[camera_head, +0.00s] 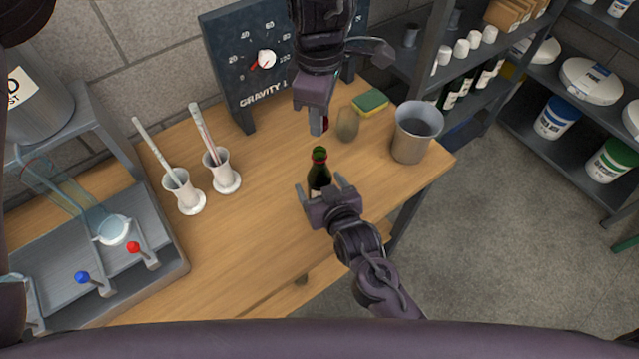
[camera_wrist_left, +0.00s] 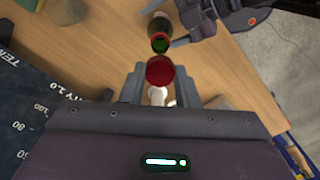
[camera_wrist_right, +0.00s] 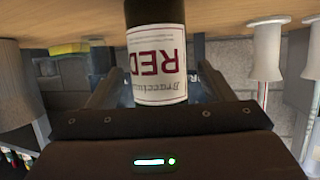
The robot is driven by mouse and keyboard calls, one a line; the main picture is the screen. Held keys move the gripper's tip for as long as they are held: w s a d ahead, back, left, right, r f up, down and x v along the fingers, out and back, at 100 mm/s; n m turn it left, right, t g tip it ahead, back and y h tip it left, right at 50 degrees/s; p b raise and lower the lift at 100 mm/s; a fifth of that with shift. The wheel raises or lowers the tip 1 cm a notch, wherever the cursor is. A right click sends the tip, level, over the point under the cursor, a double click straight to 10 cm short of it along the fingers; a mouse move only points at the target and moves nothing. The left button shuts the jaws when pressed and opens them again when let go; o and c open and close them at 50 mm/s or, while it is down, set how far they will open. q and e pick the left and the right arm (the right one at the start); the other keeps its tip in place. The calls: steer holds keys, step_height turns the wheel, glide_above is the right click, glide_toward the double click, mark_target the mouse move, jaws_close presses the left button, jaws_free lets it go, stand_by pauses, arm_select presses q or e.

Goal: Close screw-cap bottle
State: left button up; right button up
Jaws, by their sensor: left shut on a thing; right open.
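The dark green bottle (camera_head: 319,172) stands upright on the wooden table, and its open mouth (camera_wrist_left: 160,44) shows in the left wrist view. Its label reading RED (camera_wrist_right: 157,65) faces the right wrist camera. My right gripper (camera_head: 326,190) is open, with its fingers on either side of the bottle. My left gripper (camera_head: 318,125) is shut on a red screw cap (camera_wrist_left: 160,71), held above and behind the bottle, apart from its mouth. The cap is mostly hidden by the fingers in the head view.
A grey metal cup (camera_head: 416,130), a yellow-green sponge (camera_head: 370,102) and a small glass (camera_head: 347,124) stand right of the bottle. Two white cylinder stands (camera_head: 184,191) are left. A dark gauge board (camera_head: 245,60) stands behind. The table's front is clear.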

steer(key=shift+w+a, duration=0.1)
steer(key=shift+w, duration=0.1)
steer(key=shift+f, duration=0.1)
steer(key=c, duration=1.4)
arm_select(q)
steer(key=shift+f, duration=2.55)
arm_select(e)
steer(key=shift+c, duration=0.2)
arm_select(q)
steer(key=shift+f, duration=0.85)
steer(key=shift+f, duration=0.55)
